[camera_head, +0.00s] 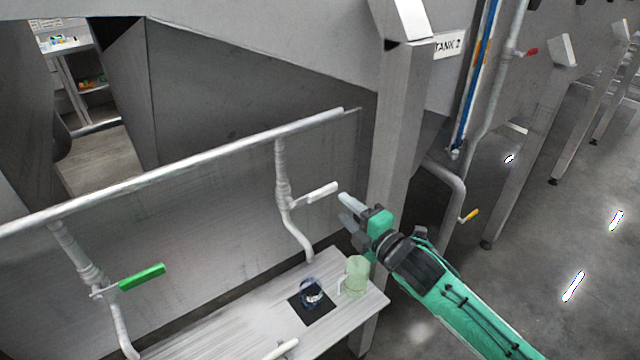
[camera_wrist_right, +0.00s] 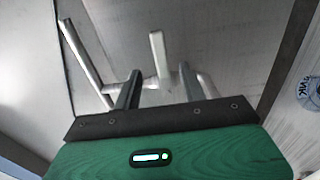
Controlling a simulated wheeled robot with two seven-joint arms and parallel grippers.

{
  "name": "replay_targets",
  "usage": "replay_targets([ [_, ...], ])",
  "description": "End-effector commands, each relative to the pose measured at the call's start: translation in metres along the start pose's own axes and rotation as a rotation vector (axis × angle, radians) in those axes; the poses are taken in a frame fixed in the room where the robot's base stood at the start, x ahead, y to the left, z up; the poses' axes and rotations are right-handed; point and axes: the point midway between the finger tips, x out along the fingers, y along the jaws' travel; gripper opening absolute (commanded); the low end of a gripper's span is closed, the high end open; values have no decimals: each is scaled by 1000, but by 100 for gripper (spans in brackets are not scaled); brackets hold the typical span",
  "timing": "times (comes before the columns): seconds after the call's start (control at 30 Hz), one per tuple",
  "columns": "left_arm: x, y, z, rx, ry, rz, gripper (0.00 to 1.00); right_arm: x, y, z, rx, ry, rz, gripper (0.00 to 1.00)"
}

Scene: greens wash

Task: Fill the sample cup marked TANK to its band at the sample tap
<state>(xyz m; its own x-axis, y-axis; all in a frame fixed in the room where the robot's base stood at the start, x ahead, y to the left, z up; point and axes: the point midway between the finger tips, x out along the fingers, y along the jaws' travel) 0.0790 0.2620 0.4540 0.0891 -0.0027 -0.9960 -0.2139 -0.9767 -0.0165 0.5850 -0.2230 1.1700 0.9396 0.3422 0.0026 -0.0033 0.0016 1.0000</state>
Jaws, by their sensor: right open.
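A small clear bluish cup (camera_head: 312,294) stands on a black square pad (camera_head: 318,314) on the bench, below a tap pipe. Its marking and band are too small to read. The tap (camera_head: 283,190) above it has a white lever (camera_head: 316,194) pointing right. My right gripper (camera_head: 347,209) is open and empty, just right of the lever's end. In the right wrist view the white lever (camera_wrist_right: 157,48) shows between and beyond the open fingers (camera_wrist_right: 160,90); I cannot tell whether they touch it. My left gripper is not in view.
A pale green translucent jug (camera_head: 356,276) stands right of the cup on the bench (camera_head: 235,328). Another tap with a green lever (camera_head: 142,277) is at left. A long pipe rail (camera_head: 180,178) runs above. A tank leg (camera_head: 398,130) stands close behind my gripper.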

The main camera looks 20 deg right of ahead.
Motion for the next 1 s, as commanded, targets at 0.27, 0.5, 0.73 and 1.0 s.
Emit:
replay_targets([
  [0.27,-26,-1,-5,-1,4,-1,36,58,4,0,6,-2,-1,42],
  [0.5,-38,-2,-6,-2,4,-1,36,92,2,0,3,-2,-1,42],
  [0.73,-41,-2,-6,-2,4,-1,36,104,0,0,4,-1,-2,42],
  [1.0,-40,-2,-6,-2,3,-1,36,104,-1,0,4,-1,-2,40],
])
